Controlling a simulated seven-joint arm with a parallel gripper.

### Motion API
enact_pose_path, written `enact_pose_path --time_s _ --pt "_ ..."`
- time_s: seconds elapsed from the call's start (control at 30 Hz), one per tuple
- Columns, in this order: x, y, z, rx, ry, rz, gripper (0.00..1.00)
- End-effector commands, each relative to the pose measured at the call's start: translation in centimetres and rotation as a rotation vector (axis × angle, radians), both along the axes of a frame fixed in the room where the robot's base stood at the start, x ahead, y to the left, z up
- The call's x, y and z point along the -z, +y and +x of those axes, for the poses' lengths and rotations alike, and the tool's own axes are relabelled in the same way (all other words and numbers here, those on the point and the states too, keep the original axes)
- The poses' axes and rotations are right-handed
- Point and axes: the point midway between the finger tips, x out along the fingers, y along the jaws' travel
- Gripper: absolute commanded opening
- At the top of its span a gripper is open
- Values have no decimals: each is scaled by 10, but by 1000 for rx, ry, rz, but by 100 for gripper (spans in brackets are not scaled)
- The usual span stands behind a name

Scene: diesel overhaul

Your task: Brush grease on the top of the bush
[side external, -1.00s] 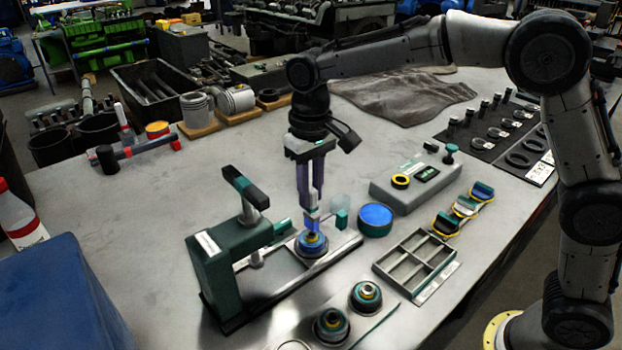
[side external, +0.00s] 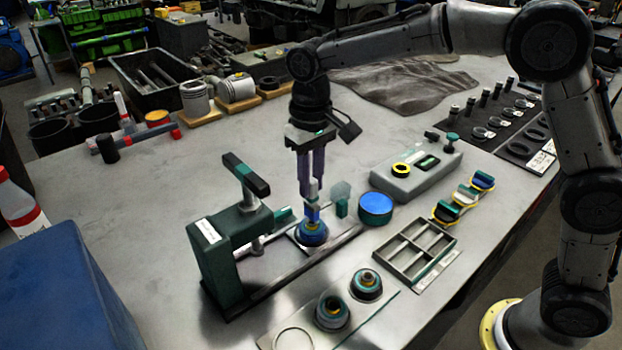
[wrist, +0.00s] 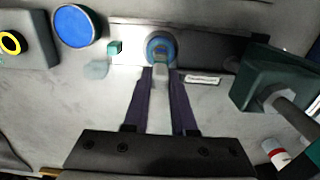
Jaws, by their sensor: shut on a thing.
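A round tin with a blue top (side external: 376,208) stands to the right.
A small green block with a clear plate (side external: 340,200) stands close by the bush. A compartment tray (side external: 416,252) and a grey box (side external: 416,172) are at right.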

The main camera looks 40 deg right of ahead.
Motion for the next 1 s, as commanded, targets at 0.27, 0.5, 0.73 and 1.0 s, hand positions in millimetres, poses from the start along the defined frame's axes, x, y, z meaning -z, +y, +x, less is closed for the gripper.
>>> enact_pose_path --time_s 0.27,0.5,0.73,1.0 --pt "3 0 0 0 0 0 0" --pt "6 0 0 0 0 0 0" --pt "8 0 0 0 1 0 0" --pt "11 0 0 0 0 0 0"
